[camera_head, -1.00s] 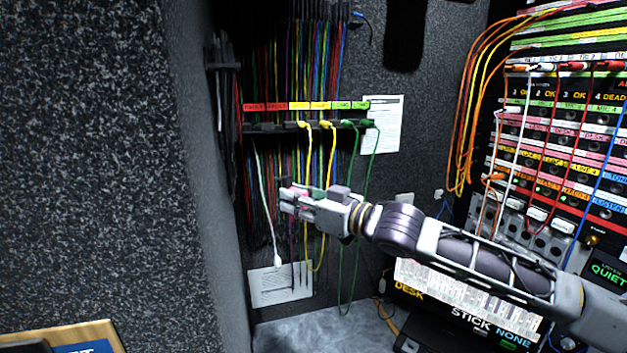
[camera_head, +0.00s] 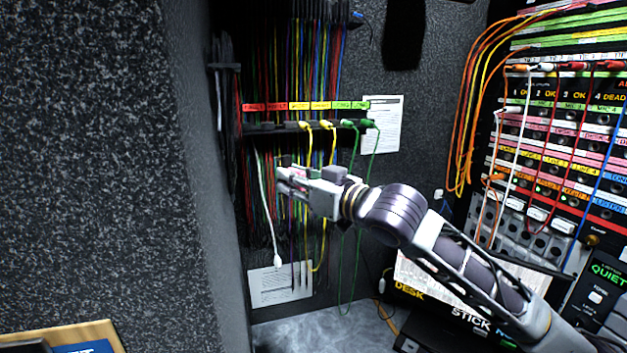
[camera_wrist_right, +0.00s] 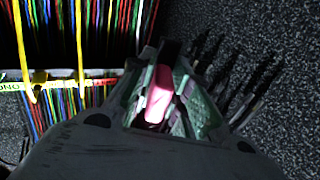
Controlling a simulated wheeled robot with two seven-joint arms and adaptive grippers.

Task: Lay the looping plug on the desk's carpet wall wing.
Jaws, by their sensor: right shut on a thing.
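My right gripper (camera_head: 284,178) reaches in from the right in front of the hanging cables. It is shut on a pink plug (camera_wrist_right: 157,95), which lies between the finger pads in the right wrist view. In the head view only a small pink patch of the plug (camera_head: 300,172) shows between the fingers. Whether a cable runs from it cannot be told. The speckled grey carpet wall wing (camera_head: 90,170) fills the left side of the head view. The gripper is to the right of it and apart from it. My left gripper is not in view.
A labelled cable rack (camera_head: 270,126) with yellow and green cables hangs behind the gripper. A white cable (camera_head: 266,205) dangles beside the fingers. A patch bay (camera_head: 560,150) with orange, red and blue leads stands at the right. A wooden edge (camera_head: 70,336) is at the lower left.

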